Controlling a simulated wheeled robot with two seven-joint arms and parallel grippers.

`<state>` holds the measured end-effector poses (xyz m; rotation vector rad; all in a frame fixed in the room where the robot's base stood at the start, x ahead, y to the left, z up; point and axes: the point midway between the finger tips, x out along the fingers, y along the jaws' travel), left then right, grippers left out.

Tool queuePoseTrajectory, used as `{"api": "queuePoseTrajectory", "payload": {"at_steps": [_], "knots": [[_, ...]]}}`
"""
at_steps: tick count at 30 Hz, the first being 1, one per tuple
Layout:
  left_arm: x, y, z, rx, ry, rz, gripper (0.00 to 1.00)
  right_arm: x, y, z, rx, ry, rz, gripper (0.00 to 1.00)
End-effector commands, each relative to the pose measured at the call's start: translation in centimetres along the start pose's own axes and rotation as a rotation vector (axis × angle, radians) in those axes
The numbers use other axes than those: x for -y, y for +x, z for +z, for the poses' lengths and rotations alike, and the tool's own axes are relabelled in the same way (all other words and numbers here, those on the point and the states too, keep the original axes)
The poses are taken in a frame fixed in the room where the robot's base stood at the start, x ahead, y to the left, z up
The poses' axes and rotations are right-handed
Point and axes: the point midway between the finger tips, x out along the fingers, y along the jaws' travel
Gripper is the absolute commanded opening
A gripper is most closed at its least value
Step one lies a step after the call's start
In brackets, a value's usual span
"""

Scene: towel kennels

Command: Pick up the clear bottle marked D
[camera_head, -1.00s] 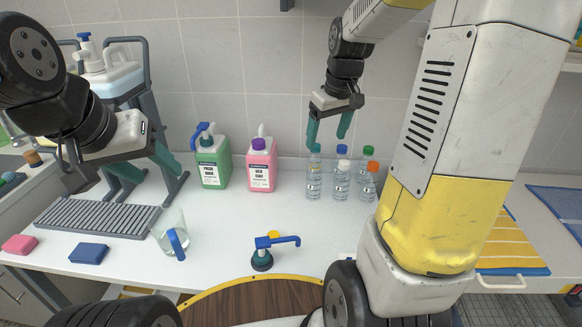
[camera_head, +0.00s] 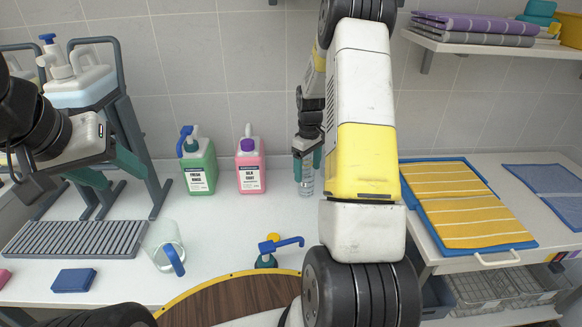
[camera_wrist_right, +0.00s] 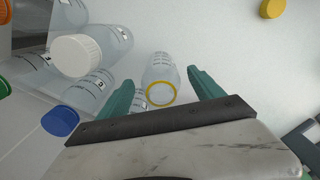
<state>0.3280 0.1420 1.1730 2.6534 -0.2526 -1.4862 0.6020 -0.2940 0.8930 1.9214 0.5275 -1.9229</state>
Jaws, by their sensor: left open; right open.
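My right gripper (camera_head: 307,172) is open over the back counter, its fingers pointing down on either side of a clear bottle (camera_head: 307,187). In the right wrist view this bottle (camera_wrist_right: 160,70) stands between the open fingers, apart from both. Its mouth shows a yellow ring and no cap. Print shows on its side, but I cannot read a letter. A white-capped bottle (camera_wrist_right: 112,42) and a blue-capped bottle (camera_wrist_right: 90,92) stand to the left in that view; their letters are too small to be sure of. My left gripper (camera_head: 125,180) is open and empty near the grey rack.
A green jug (camera_head: 200,165) and a pink jug (camera_head: 250,168) stand left of the bottle. A yellow cap (camera_wrist_right: 271,8) lies on the counter. My right arm hides the other bottles in the head view.

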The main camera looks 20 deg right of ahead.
Motion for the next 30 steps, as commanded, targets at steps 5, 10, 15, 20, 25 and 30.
{"api": "queuePoseTrajectory", "payload": {"at_steps": [5, 10, 15, 20, 25, 30], "knots": [[0.0, 0.0, 0.0, 0.000, 0.000, 0.000, 0.54, 0.1, 2.9, -0.3, 0.002, 0.000, -0.002, 0.76], [0.0, 0.0, 0.0, 0.000, 0.000, 0.000, 0.54, 0.1, 3.8, -0.3, 0.000, 0.000, 0.000, 0.76], [0.0, 0.0, 0.0, 0.000, 0.000, 0.000, 0.54, 0.1, 3.7, -0.3, 0.000, 0.000, 0.000, 0.69], [0.0, 0.0, 0.0, 0.000, 0.000, 0.000, 0.54, 0.1, 3.7, -0.3, 0.000, 0.000, 0.000, 0.37], [0.0, 0.0, 0.0, 0.000, 0.000, 0.000, 0.54, 0.1, 3.7, -0.3, 0.000, 0.000, 0.000, 0.11], [0.0, 0.0, 0.0, 0.000, 0.000, 0.000, 0.54, 0.1, 3.7, -0.3, 0.000, 0.000, 0.000, 0.11]]}}
